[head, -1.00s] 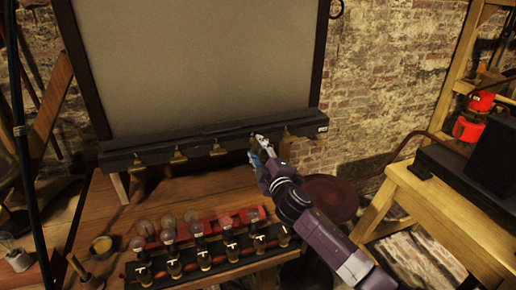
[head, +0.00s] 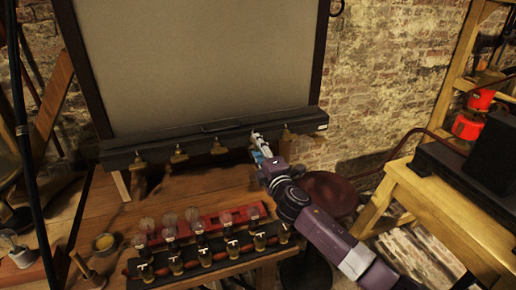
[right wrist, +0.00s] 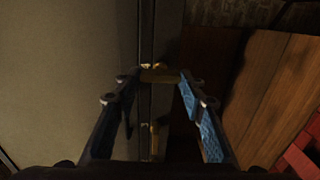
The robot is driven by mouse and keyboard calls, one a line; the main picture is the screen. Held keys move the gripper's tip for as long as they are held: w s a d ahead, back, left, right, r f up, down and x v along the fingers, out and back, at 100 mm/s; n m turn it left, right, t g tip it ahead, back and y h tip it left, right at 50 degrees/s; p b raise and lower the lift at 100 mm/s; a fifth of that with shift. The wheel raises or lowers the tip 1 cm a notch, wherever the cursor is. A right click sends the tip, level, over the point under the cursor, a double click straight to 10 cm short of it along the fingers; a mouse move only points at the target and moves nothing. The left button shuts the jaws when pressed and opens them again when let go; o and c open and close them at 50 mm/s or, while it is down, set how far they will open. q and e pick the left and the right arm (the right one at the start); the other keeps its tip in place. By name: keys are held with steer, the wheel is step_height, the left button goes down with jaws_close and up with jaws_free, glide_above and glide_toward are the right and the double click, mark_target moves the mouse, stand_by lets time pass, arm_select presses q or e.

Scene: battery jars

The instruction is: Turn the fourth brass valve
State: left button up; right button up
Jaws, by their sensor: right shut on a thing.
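A dark rail (head: 210,139) runs along the foot of a large grey panel and carries a row of brass valves. The first (head: 137,161), second (head: 178,155) and third (head: 218,147) from the left show, and one more (head: 287,134) is at the right. My right gripper (head: 257,136) is at the fourth place and hides most of that valve. In the right wrist view, the fourth valve (right wrist: 160,75) lies between the fingertips, and my right gripper is shut on it. Another brass valve (right wrist: 156,138) shows lower there. My left gripper is not in view.
Below the rail, a wooden bench holds a rack (head: 205,259) of several dark pieces and glass bulbs beside a red strip (head: 213,222). A round dark red stool (head: 330,193) and a wooden stand (head: 455,215) are at the right.

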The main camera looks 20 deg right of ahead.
steer(key=shift+f, duration=0.1)
steer(key=o, duration=1.2)
steer(key=shift+c, duration=0.2)
steer(key=s, duration=1.2)
steer(key=shift+d, duration=0.2)
